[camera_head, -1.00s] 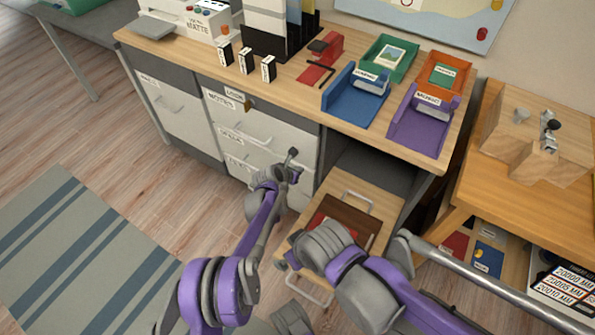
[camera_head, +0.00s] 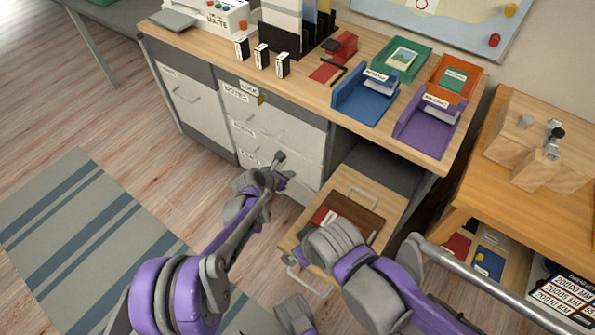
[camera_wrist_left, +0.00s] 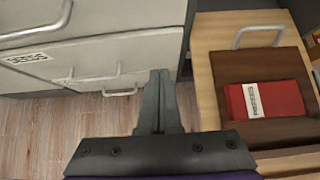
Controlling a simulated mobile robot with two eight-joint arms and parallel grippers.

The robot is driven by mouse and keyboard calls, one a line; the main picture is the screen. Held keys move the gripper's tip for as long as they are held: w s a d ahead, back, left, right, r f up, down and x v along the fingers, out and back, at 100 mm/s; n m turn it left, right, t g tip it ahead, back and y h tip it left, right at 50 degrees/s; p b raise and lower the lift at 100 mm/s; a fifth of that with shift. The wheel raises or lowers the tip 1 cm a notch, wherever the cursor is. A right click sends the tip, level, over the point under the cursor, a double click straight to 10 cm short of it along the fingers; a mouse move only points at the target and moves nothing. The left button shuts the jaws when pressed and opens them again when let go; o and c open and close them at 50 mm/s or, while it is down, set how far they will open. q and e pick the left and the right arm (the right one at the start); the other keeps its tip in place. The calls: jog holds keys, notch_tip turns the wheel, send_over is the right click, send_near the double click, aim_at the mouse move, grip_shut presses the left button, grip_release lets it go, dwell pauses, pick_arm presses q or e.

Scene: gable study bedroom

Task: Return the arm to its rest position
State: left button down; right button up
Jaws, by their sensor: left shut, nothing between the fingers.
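My left arm reaches in from the lower left of the head view. Its gripper (camera_head: 279,158) is in front of the lower white drawers (camera_head: 262,130), left of the small wooden cart. In the left wrist view the two dark fingers (camera_wrist_left: 159,100) are together with nothing between them. They hang over the wood floor between the drawer fronts and the cart. My right arm comes in from the lower right over the cart's front.
The wooden cart (camera_head: 300,232) holds a dark brown tray (camera_wrist_left: 229,98) with a red labelled item (camera_wrist_left: 281,99). The desk (camera_head: 302,86) carries blue and purple trays. A wooden table (camera_head: 560,202) stands right. Open floor (camera_head: 190,205) and a striped rug (camera_head: 75,220) lie left.

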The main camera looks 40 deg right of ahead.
pick_arm(q)
jog(key=shift+s+a+r, duration=0.15)
jog(key=shift+a+r, duration=0.25)
jog(key=shift+a, duration=0.05)
pick_arm(e)
jog(key=shift+r, duration=0.1)
pick_arm(q)
jog(key=shift+a, duration=0.1)
jog(key=s+a+r+m+y, duration=0.1)
jog(key=a+r+m, duration=0.25)
jog(key=a, duration=0.45)
jog(key=s+a+r+m+t+y, duration=0.1)
jog(key=a+r+m, duration=0.2)
jog(key=a+r, duration=0.35)
jog(key=s+a+r+m+y, duration=0.2)
jog(key=a+m, duration=0.1)
jog(key=a, duration=0.7)
jog(key=s+a+m+y, duration=0.5)
jog(key=s+a+m, duration=0.7)
jog(key=s+a, duration=1.05)
notch_tip(320, 180, up, 24)
jog(key=w+t+p, duration=0.1)
jog(key=w+p, duration=0.1)
jog(key=p, duration=1.8)
jog(key=shift+a+p, duration=0.25)
jog(key=shift+p, duration=0.1)
pick_arm(e)
notch_tip(320, 180, up, 24)
jog(key=w+t, duration=0.1)
jog(key=shift+w+f, duration=0.25)
